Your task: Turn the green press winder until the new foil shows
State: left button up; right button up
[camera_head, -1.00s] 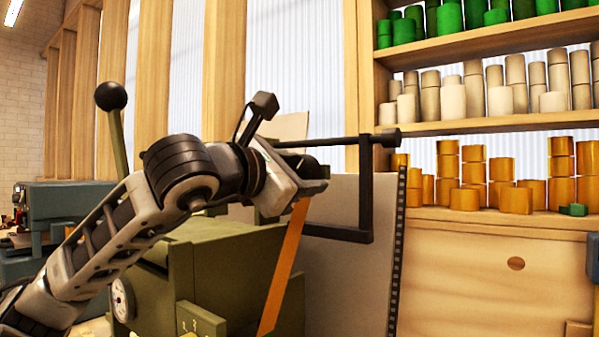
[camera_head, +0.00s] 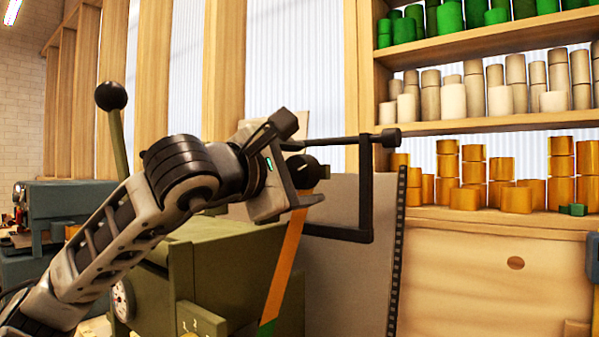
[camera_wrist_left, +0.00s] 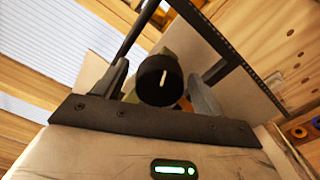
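The green press (camera_head: 225,265) stands low in the middle of the head view. Its winder knob (camera_head: 307,168) is black and round, at the top of the foil strip. In the left wrist view the knob (camera_wrist_left: 158,80) faces me with a white mark on it. My left gripper (camera_head: 300,160) is open around the knob, one finger on each side; gaps show in the wrist view. An orange foil strip (camera_head: 284,262) runs down from the knob. A short green foil section (camera_head: 266,328) shows at its lower end. My right gripper is not in view.
A black bar frame (camera_head: 366,190) sticks out right of the knob, close to my left gripper. A pale panel (camera_head: 345,275) stands behind the press. A lever with a black ball (camera_head: 111,96) rises at left. Shelves (camera_head: 480,125) hold green, beige and orange rolls.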

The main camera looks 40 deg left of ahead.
pick_arm(q)
jog(key=shift+s, duration=0.35)
jog(key=s+d+b, duration=0.1)
jog(key=s+b, duration=0.3)
jog(key=s, duration=1.1)
jog(key=shift+d, duration=0.35)
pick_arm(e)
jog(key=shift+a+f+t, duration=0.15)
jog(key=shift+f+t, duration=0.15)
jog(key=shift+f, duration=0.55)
pick_arm(q)
jog(key=shift+s, duration=0.1)
